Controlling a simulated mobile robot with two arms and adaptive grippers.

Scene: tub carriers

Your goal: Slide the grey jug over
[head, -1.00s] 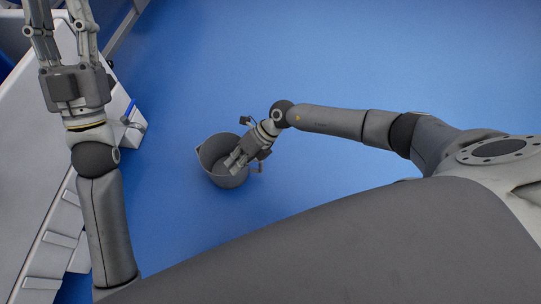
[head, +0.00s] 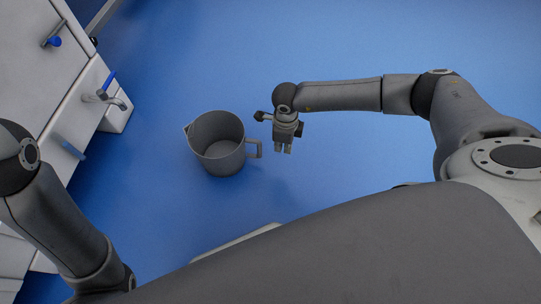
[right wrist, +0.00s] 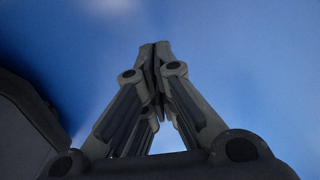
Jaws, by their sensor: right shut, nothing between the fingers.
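The grey jug (head: 238,157) stands upright on the blue floor in the head view. Its open top shows an empty inside, its spout points left and its handle is on the right. My right gripper (head: 284,150) is to the right of the jug's handle, apart from it, with its fingers pointing down the picture. In the right wrist view its fingers (right wrist: 155,50) are closed together with nothing between them. The jug cannot be made out in that view. My left arm shows at the left of the head view, but its gripper is out of the picture.
A white unit (head: 75,100) with a metal tap (head: 108,99) and blue handles stands along the left side. The blue floor (head: 380,40) is clear behind and to the right of the jug.

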